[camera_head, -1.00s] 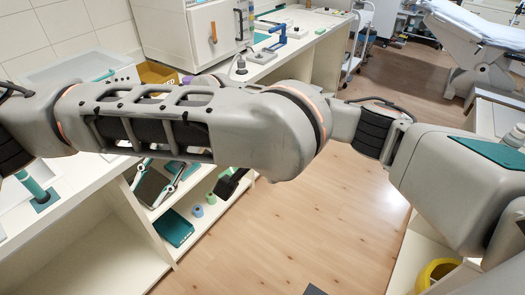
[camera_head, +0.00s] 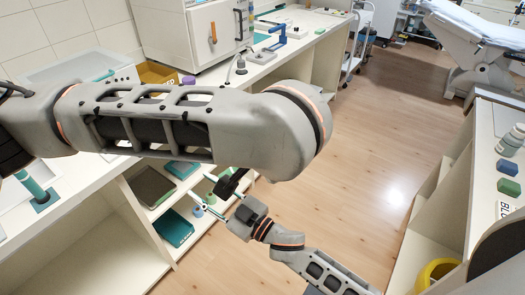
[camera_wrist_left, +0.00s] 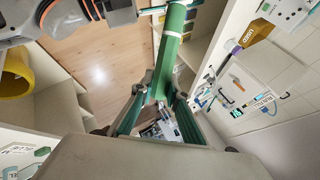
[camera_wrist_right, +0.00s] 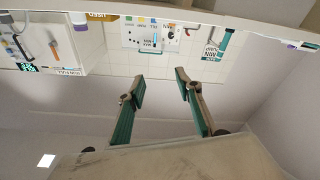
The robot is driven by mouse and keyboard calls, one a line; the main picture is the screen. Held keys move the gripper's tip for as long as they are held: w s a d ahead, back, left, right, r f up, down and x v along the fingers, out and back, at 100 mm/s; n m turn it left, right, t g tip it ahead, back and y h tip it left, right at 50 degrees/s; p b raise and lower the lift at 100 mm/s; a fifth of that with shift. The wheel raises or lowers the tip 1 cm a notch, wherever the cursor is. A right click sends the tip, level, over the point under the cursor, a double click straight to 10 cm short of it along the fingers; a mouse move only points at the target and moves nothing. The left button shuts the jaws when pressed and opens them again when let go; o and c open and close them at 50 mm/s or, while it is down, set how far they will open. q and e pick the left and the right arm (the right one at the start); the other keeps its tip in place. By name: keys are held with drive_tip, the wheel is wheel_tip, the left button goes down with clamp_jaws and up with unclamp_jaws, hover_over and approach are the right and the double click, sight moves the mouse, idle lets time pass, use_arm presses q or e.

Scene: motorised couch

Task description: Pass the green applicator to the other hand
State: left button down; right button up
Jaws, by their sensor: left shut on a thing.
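The green applicator (camera_wrist_left: 172,50) is a green cylinder in the left wrist view. My left gripper (camera_wrist_left: 160,92) is shut on its lower part. My right gripper (camera_head: 207,192) shows in the head view below the left arm, pointing left. The right wrist view shows its two fingers (camera_wrist_right: 158,88) apart with nothing between them. The right hand also shows at the top of the left wrist view, close beside the applicator's far end; I cannot tell whether they touch.
A white counter with open shelves (camera_head: 115,230) stands at the left, holding a teal box (camera_head: 173,228) and other items. A second counter at the right carries a bottle (camera_head: 510,140) and coloured blocks (camera_head: 508,168). A yellow bin (camera_head: 436,272) sits low right. The wooden floor between is clear.

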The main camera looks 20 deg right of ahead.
drive_tip(key=s+d+f+m+g+h, duration=0.2)
drive_tip(key=s+d+f+h, duration=0.3)
drive_tip(key=s+d+f, duration=0.4)
drive_tip(key=s+d+f+m+g+h, duration=0.2)
drive_tip(key=s+d+f+m+h, duration=0.3)
drive_tip(key=s+d+f, duration=0.5)
wheel_tip(320, 180, down, 5)
drive_tip(key=shift+s+d+f+g, duration=0.15)
drive_tip(key=shift+d+g, duration=0.25)
drive_tip(key=shift+d, duration=0.85)
